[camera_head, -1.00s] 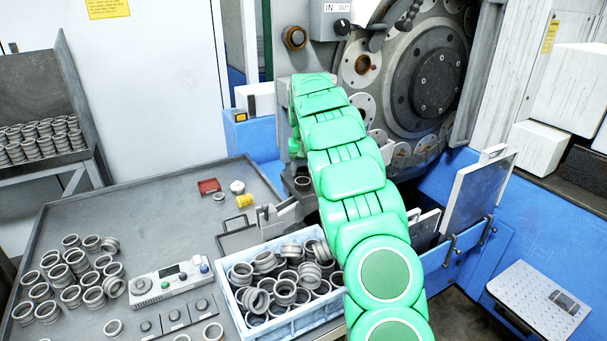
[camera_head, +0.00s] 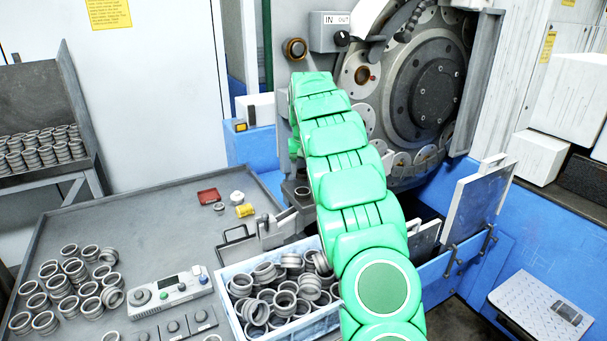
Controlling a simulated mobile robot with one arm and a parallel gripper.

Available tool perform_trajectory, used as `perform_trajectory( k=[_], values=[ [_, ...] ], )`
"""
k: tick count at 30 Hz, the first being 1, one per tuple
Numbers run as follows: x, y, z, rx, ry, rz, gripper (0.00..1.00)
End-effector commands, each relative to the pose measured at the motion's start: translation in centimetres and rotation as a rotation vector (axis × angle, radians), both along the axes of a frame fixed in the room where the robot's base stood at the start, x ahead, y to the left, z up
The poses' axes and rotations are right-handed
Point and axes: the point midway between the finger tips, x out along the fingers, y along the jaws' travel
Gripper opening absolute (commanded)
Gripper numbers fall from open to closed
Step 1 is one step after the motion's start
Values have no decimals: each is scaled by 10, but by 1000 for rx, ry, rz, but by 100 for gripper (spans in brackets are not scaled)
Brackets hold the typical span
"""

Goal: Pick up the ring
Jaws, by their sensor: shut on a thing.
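Many grey metal rings are in view. A pile of loose rings (camera_head: 69,283) lies on the left of the grey table. More rings (camera_head: 286,291) lie jumbled in the light blue bin (camera_head: 229,309) at the table's front right. My green arm rises past the bin's right side, and its far end bends over in front of the grinder. My gripper is hidden behind the arm, so I cannot see its fingers or any ring in them. A dark round part (camera_head: 303,193) shows just left of the arm, partly covered by it.
The grinder (camera_head: 432,90) stands behind the arm. A grey fixture (camera_head: 272,236) is close to the arm's left side. The table's middle is clear.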

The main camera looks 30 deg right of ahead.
Motion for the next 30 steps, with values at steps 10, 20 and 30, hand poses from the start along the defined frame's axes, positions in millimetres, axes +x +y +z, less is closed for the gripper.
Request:
perform_trajectory(
  k=[10,20,30],
  values=[
    [-20,8,30,-1,-5,-1,20],
    [-54,21,62,-1,-4,0,20],
    [-92,36,77,0,-1,0,20]
  ],
)
